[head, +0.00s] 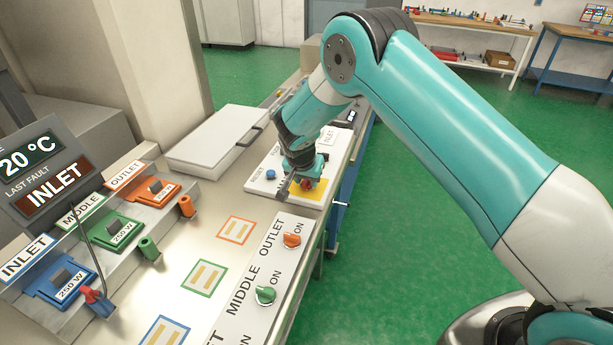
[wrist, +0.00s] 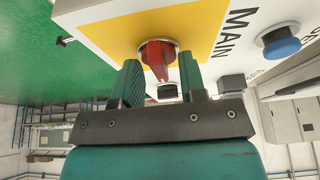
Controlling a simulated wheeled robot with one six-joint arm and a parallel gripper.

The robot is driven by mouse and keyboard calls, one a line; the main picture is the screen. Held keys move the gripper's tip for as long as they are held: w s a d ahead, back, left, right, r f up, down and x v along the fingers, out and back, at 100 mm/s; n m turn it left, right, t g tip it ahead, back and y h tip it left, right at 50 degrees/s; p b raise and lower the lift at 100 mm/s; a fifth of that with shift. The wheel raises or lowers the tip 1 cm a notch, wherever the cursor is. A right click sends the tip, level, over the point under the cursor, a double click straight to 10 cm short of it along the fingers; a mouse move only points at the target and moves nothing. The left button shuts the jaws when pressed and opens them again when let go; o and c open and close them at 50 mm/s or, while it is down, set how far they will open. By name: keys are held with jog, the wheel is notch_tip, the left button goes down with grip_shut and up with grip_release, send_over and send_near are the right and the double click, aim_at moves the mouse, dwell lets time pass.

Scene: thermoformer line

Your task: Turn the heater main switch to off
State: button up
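The heater main switch is a red rotary knob (wrist: 157,58) on a yellow plate (wrist: 203,22) lettered MAIN in the wrist view. In the head view the knob (head: 307,184) shows low on the white panel, partly hidden by my gripper. My gripper (wrist: 158,66) is at the knob, with one green finger on each side of it. The fingers stand apart, and a small gap seems to show beside the knob's grip. I cannot tell whether either finger touches it. The knob's on and off marks are hidden.
A blue button (wrist: 281,43) is beside the plate; it also shows in the head view (head: 271,174). An orange knob (head: 291,240) and a green knob (head: 265,295) sit on the nearer strip. A grey-white lid (head: 215,138) lies behind.

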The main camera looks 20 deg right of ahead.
grip_shut()
jog(key=n+b, duration=0.1)
jog(key=n, duration=0.1)
jog(key=n+y+b, duration=0.1)
jog(key=b, duration=0.1)
jog(key=shift+d+f+n+t, duration=0.1)
jog(key=shift+f+n+t, duration=0.05)
jog(key=shift+n+t, duration=0.2)
jog(key=n+y+b, duration=0.2)
jog(key=n+b, duration=0.1)
jog(key=n, duration=0.1)
jog(key=shift+n, duration=0.25)
jog(key=n+y+b, duration=0.2)
jog(key=n+b, duration=0.1)
jog(key=n, duration=0.2)
jog(key=shift+d, duration=0.15)
jog(key=shift+n+g+y+b, duration=0.4)
jog(key=shift+n+g+b, duration=0.05)
jog(key=shift+n, duration=0.75)
jog(key=shift+n+g+y+b, duration=0.4)
jog(key=shift+n+b, duration=0.05)
jog(key=shift+n, duration=0.75)
jog(key=shift+r, duration=0.2)
